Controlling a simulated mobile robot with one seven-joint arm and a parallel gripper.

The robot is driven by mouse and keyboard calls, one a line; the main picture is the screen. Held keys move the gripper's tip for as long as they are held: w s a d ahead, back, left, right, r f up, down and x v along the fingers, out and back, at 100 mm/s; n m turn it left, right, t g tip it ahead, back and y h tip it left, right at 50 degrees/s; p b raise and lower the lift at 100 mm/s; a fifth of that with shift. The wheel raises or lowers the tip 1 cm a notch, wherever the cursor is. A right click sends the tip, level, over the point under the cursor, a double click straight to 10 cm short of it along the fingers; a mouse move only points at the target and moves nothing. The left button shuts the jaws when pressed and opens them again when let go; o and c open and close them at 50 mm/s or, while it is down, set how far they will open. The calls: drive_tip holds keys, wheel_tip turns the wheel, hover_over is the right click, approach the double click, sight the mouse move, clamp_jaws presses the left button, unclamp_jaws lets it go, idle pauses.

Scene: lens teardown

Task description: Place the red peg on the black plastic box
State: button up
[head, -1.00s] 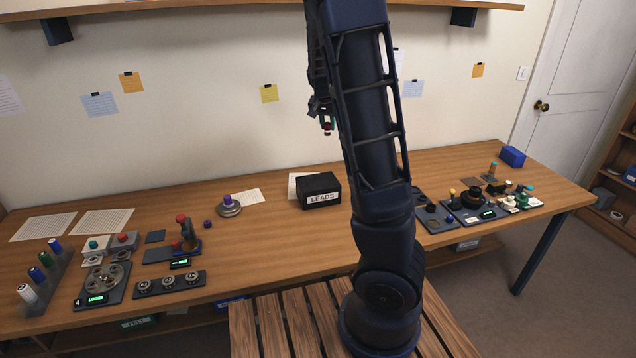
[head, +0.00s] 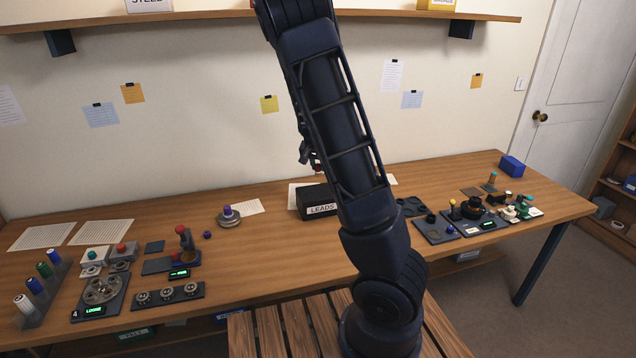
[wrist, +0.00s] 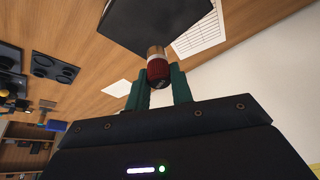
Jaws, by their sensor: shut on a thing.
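My gripper (wrist: 160,88) has green fingers shut on the red peg (wrist: 158,70), which has a dark red ribbed body and a tan end. In the wrist view the tan end points at the black plastic box (wrist: 150,22) and overlaps its edge. I cannot tell whether they touch. In the head view the box (head: 316,203), labelled LEADS, stands on the bench, its right part hidden behind my arm. My gripper (head: 316,167) is just above it there, mostly hidden by my arm, and the peg is barely visible.
White papers (head: 247,207) lie by the box. A round grey base with a purple knob (head: 228,214) stands to its left. Control panels and coloured pegs (head: 40,280) crowd the left bench. Dark panels with small parts (head: 470,217) and a blue box (head: 512,166) are on the right.

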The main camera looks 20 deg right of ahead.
drive_tip(key=shift+f, duration=3.6)
drive_tip(key=shift+f, duration=0.1)
drive_tip(key=o, duration=0.9)
drive_tip(key=shift+o, duration=0.2)
drive_tip(key=shift+v, duration=6.05)
drive_tip(key=s+r+n, duration=0.2)
drive_tip(key=s+r, duration=0.3)
drive_tip(key=s, duration=0.6)
drive_tip(key=s+r+n+y, duration=0.1)
drive_tip(key=s+r+n, duration=0.1)
drive_tip(key=s+r, duration=0.4)
drive_tip(key=s+r+n+y, duration=0.1)
drive_tip(key=s+r, duration=0.5)
drive_tip(key=s, duration=0.9)
drive_tip(key=shift+s+d+r+n+t, duration=0.25)
drive_tip(key=shift+s+n+t, duration=0.1)
drive_tip(key=shift+n, duration=0.35)
